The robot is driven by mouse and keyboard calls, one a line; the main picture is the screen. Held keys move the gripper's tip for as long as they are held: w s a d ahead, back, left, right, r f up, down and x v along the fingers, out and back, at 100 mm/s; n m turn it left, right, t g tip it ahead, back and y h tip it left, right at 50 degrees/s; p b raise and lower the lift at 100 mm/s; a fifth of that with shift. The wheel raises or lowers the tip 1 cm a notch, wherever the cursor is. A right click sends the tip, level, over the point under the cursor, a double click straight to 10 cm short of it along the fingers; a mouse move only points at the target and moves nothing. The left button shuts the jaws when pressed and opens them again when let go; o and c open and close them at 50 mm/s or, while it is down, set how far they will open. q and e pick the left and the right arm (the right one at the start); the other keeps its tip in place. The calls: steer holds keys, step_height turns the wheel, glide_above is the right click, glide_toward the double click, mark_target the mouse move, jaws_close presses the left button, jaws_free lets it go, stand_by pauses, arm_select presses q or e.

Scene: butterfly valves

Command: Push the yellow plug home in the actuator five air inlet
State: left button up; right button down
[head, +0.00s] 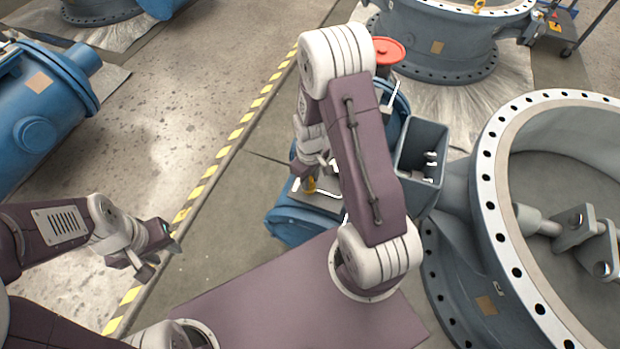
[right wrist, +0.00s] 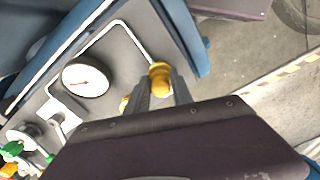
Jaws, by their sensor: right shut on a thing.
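The yellow plug (right wrist: 159,76) shows between the fingertips of my right gripper (right wrist: 160,92) in the right wrist view. The gripper is shut on it, over a grey panel (right wrist: 108,50) on the blue actuator. In the head view the yellow plug (head: 309,185) is just below my right gripper (head: 308,174), at the blue actuator (head: 290,228). The air inlet is hidden, so I cannot tell how deep the plug sits. My left gripper (head: 160,258) is open and empty over the floor at the left.
A round white gauge (right wrist: 86,76) and green (right wrist: 12,149) and orange (right wrist: 9,170) fittings sit on the panel. A second yellow part (right wrist: 124,103) is partly hidden by a finger. The large grey valve (head: 505,240) stands to the right. A red handwheel (head: 388,50) is behind my arm.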

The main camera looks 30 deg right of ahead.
steer(key=shift+f, duration=0.4)
stand_by(0.3)
steer(key=c, duration=1)
jaws_free()
steer(key=shift+c, duration=0.2)
steer(key=shift+o, duration=0.4)
steer(key=o, duration=0.4)
steer(key=shift+r, duration=0.1)
step_height(320, 180, up, 8)
steer(key=p, duration=0.7)
steer(key=shift+f, duration=0.25)
